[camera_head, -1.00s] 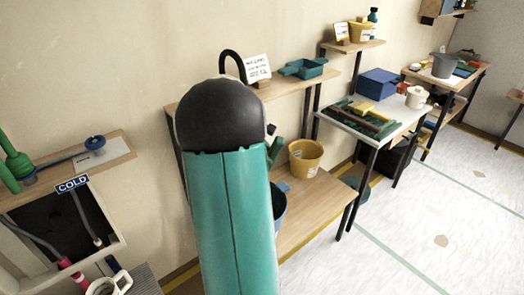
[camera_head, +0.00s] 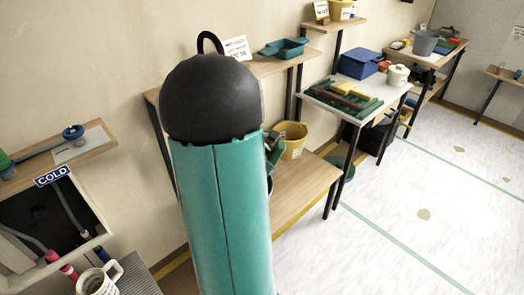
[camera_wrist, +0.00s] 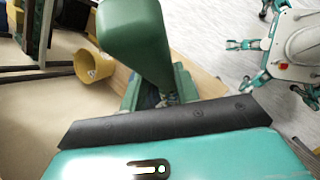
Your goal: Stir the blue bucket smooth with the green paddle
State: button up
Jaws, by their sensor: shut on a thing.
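In the wrist view, the green paddle (camera_wrist: 135,42) shows as a broad dark green piece. My gripper (camera_wrist: 160,92) is shut on it, with its green fingers partly hidden behind the paddle and my dark wrist edge. In the head view, my gripper (camera_head: 276,143) shows only in part at the right edge of my arm, in front of the yellow bucket. The blue bucket (camera_head: 271,187) is almost wholly hidden behind my arm, with only a sliver showing. I cannot see its contents or tell whether the paddle touches it.
A yellow bucket (camera_head: 293,141) stands on the low wooden bench (camera_head: 308,185); it lies tilted in the wrist view (camera_wrist: 92,66). A teal tray (camera_head: 285,47) sits on the shelf above. A white table (camera_head: 375,105) holds a blue box (camera_head: 361,64). Floor at the right is clear.

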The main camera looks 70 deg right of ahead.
jog(key=shift+s+a+f, duration=0.2)
jog(key=shift+s+a, duration=0.05)
jog(key=shift+s, duration=0.1)
jog(key=shift+w+d+f, duration=0.15)
jog(key=shift+w+f, duration=0.15)
jog(key=shift+f, duration=0.3)
jog(key=shift+w+d+f, duration=0.15)
jog(key=shift+w+f, duration=0.1)
jog(key=shift+f, duration=0.3)
jog(key=w+d+f, duration=0.2)
jog(key=w+f, duration=0.2)
jog(key=f, duration=0.6)
jog(key=w+d+f, duration=0.2)
jog(key=w+f, duration=0.2)
jog(key=f, duration=0.7)
